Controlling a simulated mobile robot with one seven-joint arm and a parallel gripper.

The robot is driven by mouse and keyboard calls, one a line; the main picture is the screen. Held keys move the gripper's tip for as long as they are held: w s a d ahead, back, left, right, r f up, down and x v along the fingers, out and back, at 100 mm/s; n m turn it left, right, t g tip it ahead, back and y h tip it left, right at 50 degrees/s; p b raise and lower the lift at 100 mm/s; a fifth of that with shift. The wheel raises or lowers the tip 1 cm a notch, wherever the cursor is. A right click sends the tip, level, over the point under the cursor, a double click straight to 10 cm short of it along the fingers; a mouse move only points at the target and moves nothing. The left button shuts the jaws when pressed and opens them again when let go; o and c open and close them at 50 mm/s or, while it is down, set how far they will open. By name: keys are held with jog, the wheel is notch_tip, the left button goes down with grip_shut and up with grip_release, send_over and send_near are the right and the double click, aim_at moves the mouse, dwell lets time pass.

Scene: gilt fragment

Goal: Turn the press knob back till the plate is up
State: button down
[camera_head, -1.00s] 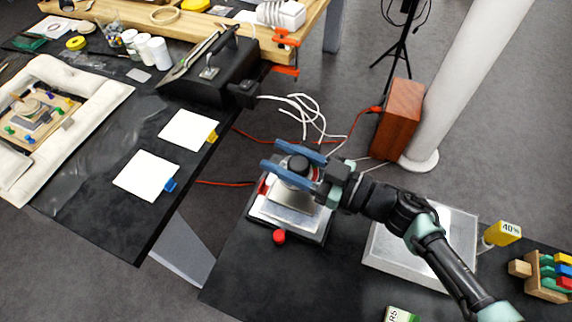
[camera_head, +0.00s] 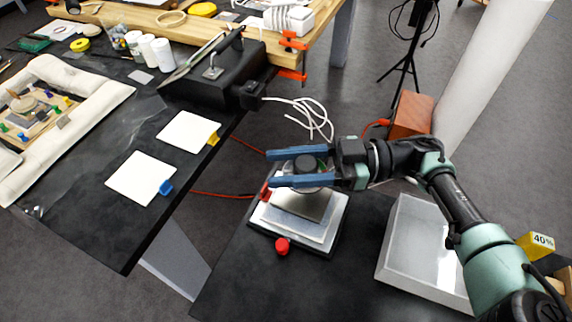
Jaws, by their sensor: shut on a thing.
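The press (camera_head: 322,236) stands on the dark bench at the lower middle, with a pale metal plate (camera_head: 299,206) over its base. The dark round press knob (camera_head: 306,165) is at the top, above the plate. My gripper (camera_head: 270,168) has its two blue fingers on either side of the knob, shut on it, reaching in from the right. The fingers hide parts of the knob's sides. The gap under the plate is too small to judge from here. A red ball-shaped knob (camera_head: 282,246) sits at the press's front edge.
A grey shallow tray (camera_head: 425,250) lies right of the press, near my arm. White cards (camera_head: 141,178) lie on the left bench. Red and white cables (camera_head: 305,115) run over the floor behind.

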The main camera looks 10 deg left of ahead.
jog(key=shift+f, duration=0.2)
jog(key=shift+c, duration=1.7)
grip_release()
jog(key=shift+r, duration=0.1)
